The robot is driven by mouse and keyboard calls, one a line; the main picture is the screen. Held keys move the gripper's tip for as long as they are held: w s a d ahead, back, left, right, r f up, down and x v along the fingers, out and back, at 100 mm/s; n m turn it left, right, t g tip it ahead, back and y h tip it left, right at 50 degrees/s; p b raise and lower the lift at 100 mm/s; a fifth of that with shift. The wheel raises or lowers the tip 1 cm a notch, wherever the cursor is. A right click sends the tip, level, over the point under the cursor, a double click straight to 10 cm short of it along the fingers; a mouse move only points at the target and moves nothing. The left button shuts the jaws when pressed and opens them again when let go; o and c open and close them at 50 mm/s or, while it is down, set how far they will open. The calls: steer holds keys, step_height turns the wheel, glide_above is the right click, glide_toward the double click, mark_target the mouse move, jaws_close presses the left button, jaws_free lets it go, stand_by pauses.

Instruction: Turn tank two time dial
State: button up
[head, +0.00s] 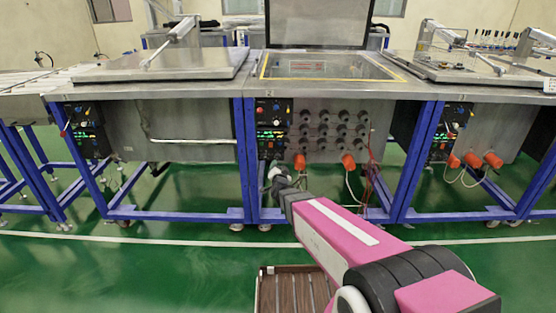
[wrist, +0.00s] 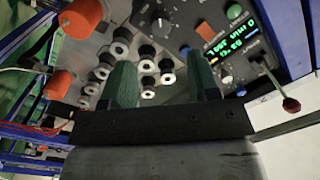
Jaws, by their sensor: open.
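The control panel of the middle tank (head: 272,125) sits on its blue frame in the head view. In the wrist view this panel (wrist: 215,35) appears rotated, with a lit green and blue display (wrist: 225,42) and several knobs. A black dial with a pale pointer (wrist: 160,20) is at the top, and a small pale knob (wrist: 226,77) is near the display. I cannot tell which is the time dial. My gripper (wrist: 160,62) is open, its two green fingers apart with no dial between them. In the head view my gripper (head: 279,174) is below the panel.
Orange caps (head: 348,161) and several round fittings (head: 340,130) are right of the panel. A red-tipped lever (wrist: 290,104) stands out at the right of the wrist view. The middle tank's lid (head: 318,22) is raised. Green floor (head: 150,262) is clear at left.

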mark_target(278, 157)
steer(key=w, duration=0.8)
steer(key=shift+w+a, duration=0.1)
steer(key=shift+w, duration=0.1)
steer(key=c, duration=0.9)
